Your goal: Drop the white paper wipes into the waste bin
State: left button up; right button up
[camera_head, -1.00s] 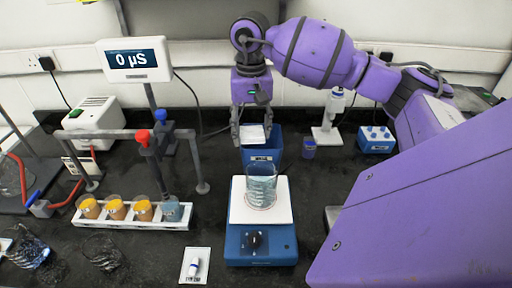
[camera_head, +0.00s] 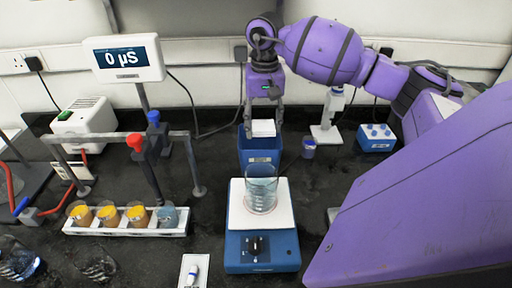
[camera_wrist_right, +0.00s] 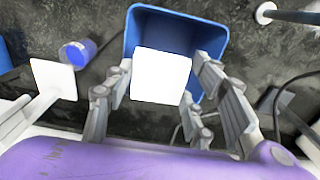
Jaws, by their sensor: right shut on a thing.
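The white paper wipes (camera_head: 263,128) are a small white block between the fingers of my right gripper (camera_head: 263,130). The wipes also show in the right wrist view (camera_wrist_right: 161,75), with the right gripper (camera_wrist_right: 160,88) shut on them. The waste bin (camera_head: 261,156) is a blue open box behind the stirrer. In the right wrist view the bin's rim (camera_wrist_right: 219,38) surrounds the wipes on the far side, and they hang over its opening. I cannot tell whether they are above or inside the rim. My left gripper is not in view.
A blue stirrer (camera_head: 262,250) with a glass beaker (camera_head: 262,190) stands in front of the bin. A small blue cup (camera_head: 309,147) and a white pipette stand (camera_head: 326,134) are right of it. A rack with several sample cups (camera_head: 125,228) is at the left.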

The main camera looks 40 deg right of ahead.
jog(key=shift+f, duration=0.35)
jog(key=o, duration=1.3)
